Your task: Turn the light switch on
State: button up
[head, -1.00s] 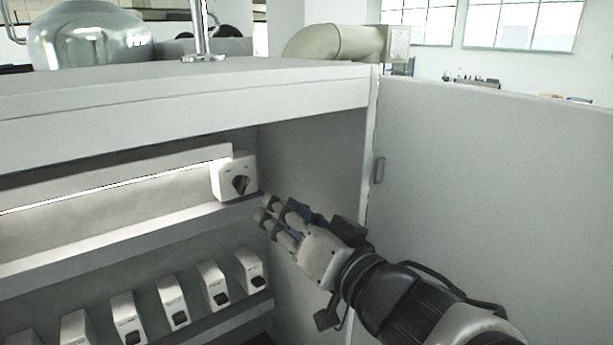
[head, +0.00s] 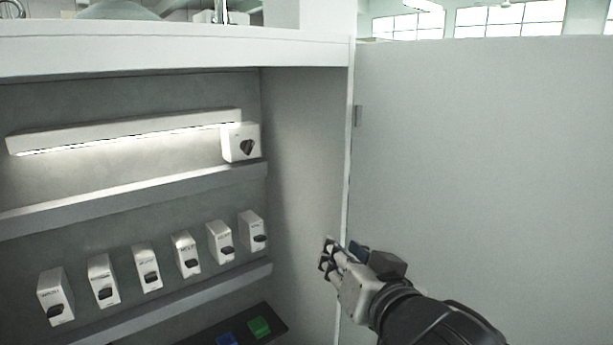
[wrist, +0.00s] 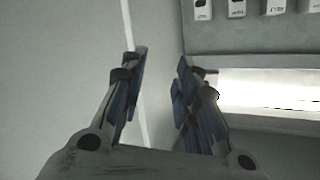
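The light switch, a white box with a dark rotary knob (head: 246,147), sits at the right end of a lamp bar (head: 120,132) inside the cabinet. The lamp's underside glows bright; the lit lamp also shows at the right of the wrist view (wrist: 275,88). My gripper (head: 330,256) is to the right of and below the knob in the head view, in front of the cabinet's right side wall. In the wrist view my gripper (wrist: 158,70) has its fingers apart with nothing between them. The switch box is not clearly visible in the wrist view.
A row of several white switch boxes (head: 187,254) is mounted below the lamp. Green (head: 259,327) and blue (head: 228,340) items lie on a dark surface at the bottom. A large pale door panel (head: 480,180) stands on the right. Ledges (head: 140,190) cross the cabinet.

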jog(key=s+d+f+g+h+b, duration=0.1)
jog(key=s+d+f+h+b, duration=0.2)
jog(key=f, duration=0.4)
jog(key=s+d+f+m+g+b, duration=0.1)
jog(key=s+d+f+g+b, duration=0.2)
jog(key=f, duration=0.4)
jog(key=s+d+f+h+b, duration=0.2)
jog(key=d+f+b, duration=0.1)
jog(key=f+b, duration=0.25)
jog(key=s+f+n+g+y+b, duration=0.1)
jog(key=s+f+g+b, duration=0.5)
jog(key=s+f, duration=0.7)
notch_tip(320, 180, down, 3)
jog(key=shift+s+a+n+b, duration=0.15)
jog(key=shift+a+n+b, duration=0.25)
jog(key=shift+b, duration=0.6)
